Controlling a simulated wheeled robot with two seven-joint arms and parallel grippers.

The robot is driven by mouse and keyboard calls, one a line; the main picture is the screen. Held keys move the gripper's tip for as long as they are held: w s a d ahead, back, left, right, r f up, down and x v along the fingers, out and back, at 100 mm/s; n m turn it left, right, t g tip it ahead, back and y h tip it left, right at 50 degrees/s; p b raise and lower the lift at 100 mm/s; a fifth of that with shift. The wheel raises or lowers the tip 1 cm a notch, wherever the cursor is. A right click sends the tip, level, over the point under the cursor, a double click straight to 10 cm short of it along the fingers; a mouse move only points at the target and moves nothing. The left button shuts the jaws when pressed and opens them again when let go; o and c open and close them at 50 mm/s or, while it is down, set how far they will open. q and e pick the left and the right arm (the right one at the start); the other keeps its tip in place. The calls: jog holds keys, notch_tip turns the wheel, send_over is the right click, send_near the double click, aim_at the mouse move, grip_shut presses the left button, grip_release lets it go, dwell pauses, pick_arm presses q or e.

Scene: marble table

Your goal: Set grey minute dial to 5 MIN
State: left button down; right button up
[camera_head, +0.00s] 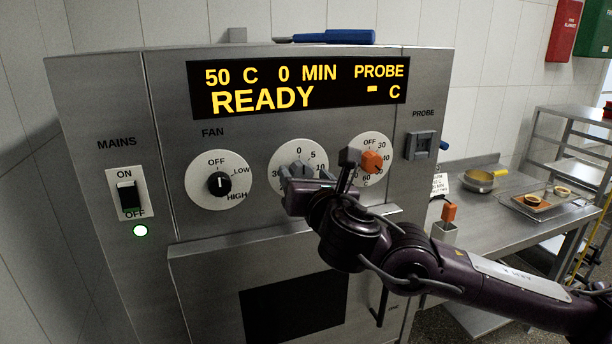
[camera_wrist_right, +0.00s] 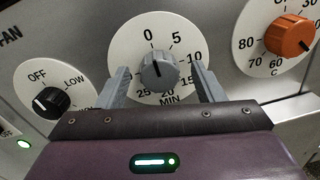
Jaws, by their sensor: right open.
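The grey minute dial (camera_head: 303,169) sits on a round white plate on the oven's front panel, partly hidden by my right gripper (camera_head: 304,181). My right gripper (camera_wrist_right: 160,70) is open, one finger on each side of the dial, with visible gaps; I cannot tell whether the fingertips reach around the knob. The display (camera_head: 298,85) reads 50 C, 0 MIN, READY. My left gripper is not in view.
The black fan dial (camera_head: 219,183) is to the left and the orange temperature dial (camera_head: 373,162) close on the right. The mains switch (camera_head: 129,195) is at far left, above a lit lamp. The probe socket (camera_head: 422,145) is at right. A steel table (camera_head: 500,225) with a pan stands beyond.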

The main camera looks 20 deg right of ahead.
jog(key=shift+c, duration=0.4)
jog(key=c, duration=0.9)
jog(key=shift+m, duration=0.3)
jog(key=m, duration=0.3)
jog(key=shift+m+b, duration=0.3)
jog(key=shift+b, duration=0.05)
jog(key=shift+d+m, duration=0.1)
jog(key=shift+m, duration=2)
